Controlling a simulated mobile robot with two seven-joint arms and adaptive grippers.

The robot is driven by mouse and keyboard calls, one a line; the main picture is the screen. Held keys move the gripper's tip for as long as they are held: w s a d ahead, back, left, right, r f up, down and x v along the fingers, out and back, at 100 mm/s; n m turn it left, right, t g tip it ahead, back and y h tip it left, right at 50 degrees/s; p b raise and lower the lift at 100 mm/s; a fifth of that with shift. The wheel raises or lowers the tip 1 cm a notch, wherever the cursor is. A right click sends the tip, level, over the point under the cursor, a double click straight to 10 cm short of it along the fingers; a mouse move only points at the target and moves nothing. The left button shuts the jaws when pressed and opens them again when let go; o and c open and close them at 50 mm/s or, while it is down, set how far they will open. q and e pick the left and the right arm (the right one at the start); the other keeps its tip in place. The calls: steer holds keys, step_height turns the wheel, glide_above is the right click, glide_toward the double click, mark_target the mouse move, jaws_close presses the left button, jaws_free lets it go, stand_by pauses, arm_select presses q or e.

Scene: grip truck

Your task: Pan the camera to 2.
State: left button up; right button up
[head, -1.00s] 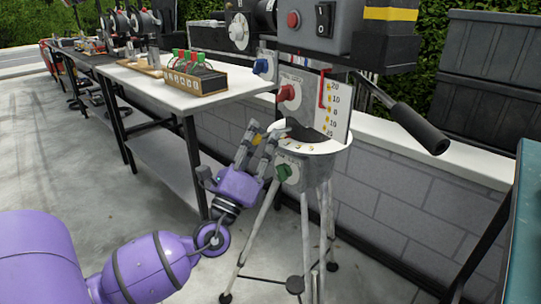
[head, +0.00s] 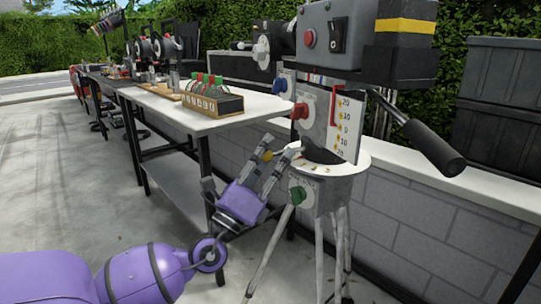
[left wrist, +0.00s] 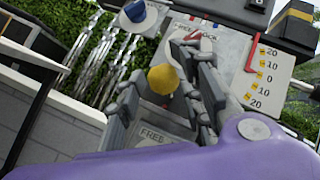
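The camera (head: 365,45) stands on a white tripod, with a black handle (head: 435,146) pointing to the lower right. Below it is a white round pan plate (head: 347,160) with small yellow marks; its reading is too small to tell. A red knob (head: 300,111) sits above the plate and a green knob (head: 298,194) below it. My left gripper (head: 279,153) is just left of the plate, fingers apart. In the left wrist view, a yellow knob (left wrist: 163,80) shows between the open fingers (left wrist: 162,95); contact cannot be told. My right gripper is out of view.
A white-topped table (head: 215,122) with a wooden box of bottles (head: 210,100) stands behind my left gripper. A low grey block wall (head: 400,215) runs behind the tripod. Dark crates (head: 505,95) stand at right. The floor at left is open.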

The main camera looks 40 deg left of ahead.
arm_select(q)
steer(key=v, duration=1.2)
stand_by(0.3)
